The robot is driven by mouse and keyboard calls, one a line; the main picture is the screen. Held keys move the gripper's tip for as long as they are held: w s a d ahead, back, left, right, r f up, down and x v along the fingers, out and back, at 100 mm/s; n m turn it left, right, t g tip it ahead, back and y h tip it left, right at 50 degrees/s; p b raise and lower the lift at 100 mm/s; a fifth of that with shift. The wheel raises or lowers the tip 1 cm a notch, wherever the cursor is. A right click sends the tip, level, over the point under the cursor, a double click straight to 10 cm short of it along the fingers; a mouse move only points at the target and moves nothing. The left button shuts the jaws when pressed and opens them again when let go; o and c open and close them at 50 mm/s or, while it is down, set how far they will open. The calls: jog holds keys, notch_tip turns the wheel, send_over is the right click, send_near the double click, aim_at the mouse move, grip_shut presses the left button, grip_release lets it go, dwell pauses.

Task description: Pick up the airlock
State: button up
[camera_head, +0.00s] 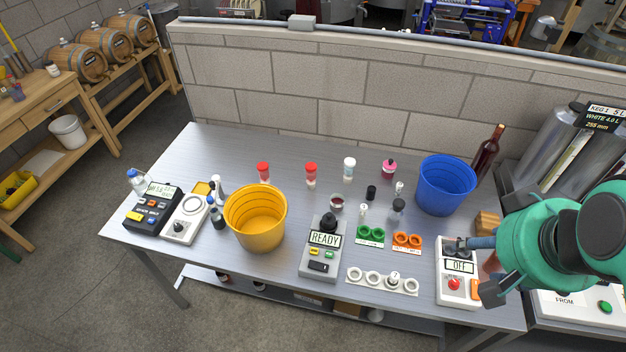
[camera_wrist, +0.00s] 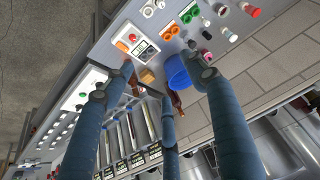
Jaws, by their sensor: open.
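I cannot tell for certain which piece is the airlock. Small pale candidates are a clear piece (camera_head: 399,188) left of the blue bucket, a slim white piece (camera_head: 362,212) behind the green holder, and a piece with a dark top (camera_head: 393,277) in the white rack (camera_head: 355,275).
The blue bucket (camera_head: 446,185) and wine bottle (camera_head: 487,153) stand behind my gripper, with a wooden block (camera_head: 487,223) nearby. A yellow bucket (camera_head: 256,215), READY device (camera_head: 323,252), green holder (camera_head: 370,234) and orange holder (camera_head: 407,240) occupy the bench.

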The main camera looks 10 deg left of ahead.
jog(key=w+a+r+n+g+p, duration=0.15)
jog(key=w+a, duration=0.35)
jog(key=w, duration=0.6)
jog(key=w+a+n+g+p, duration=0.1)
jog(key=w+a+p, duration=0.1)
jog(key=w+a, duration=0.65)
jog(key=w+a+n+g+p, duration=0.1)
jog(key=w+a+n+p, duration=0.15)
jog(key=w, duration=1.15)
jog(key=w+a+f+n+p, duration=0.1)
jog(key=w+a+f, duration=0.4)
jog(key=a+f, duration=0.3)
jog(key=w+a+f+n+g+p, duration=0.1)
jog(key=w+a+f+p, duration=0.1)
jog(key=w+a+f, duration=0.4)
jog(key=w+a+f+n+g+p, duration=0.1)
jog(key=w+a+f, duration=0.4)
jog(key=a+f, duration=0.6)
jog(key=shift+w+a+f, duration=0.1)
jog(key=shift+f, duration=0.85)
jog(key=shift+w+a+f, duration=0.1)
jog(key=shift+f, duration=0.85)
jog(key=shift+a+f, duration=0.2)
jog(key=shift+f, duration=0.25)
jog(key=shift+s+f, duration=0.1)
jog(key=shift+f, duration=0.05)
